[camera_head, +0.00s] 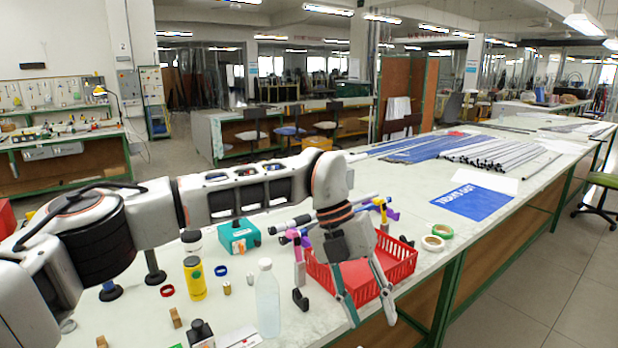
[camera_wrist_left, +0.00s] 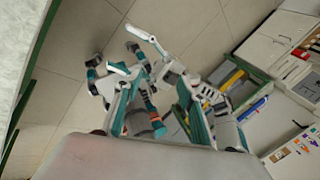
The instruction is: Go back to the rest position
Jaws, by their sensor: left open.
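My left arm reaches across the head view from the left, over the long pale worktable (camera_head: 330,180). My left gripper (camera_head: 371,312) hangs downward with its two fingers spread and nothing between them. It is in front of the red plastic basket (camera_head: 400,262), near the table's front edge, and hides part of it. Whether it touches the basket I cannot tell. The left wrist view is tilted; its grey and teal mechanical parts are hard to tell apart. My right gripper is not seen in the head view.
A clear bottle (camera_head: 267,300), a yellow cylinder (camera_head: 194,278) and a teal box (camera_head: 239,237) stand left of the basket. Tape rolls (camera_head: 432,243) lie to its right. Rods (camera_head: 495,153) and a blue sheet (camera_head: 472,201) lie further back.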

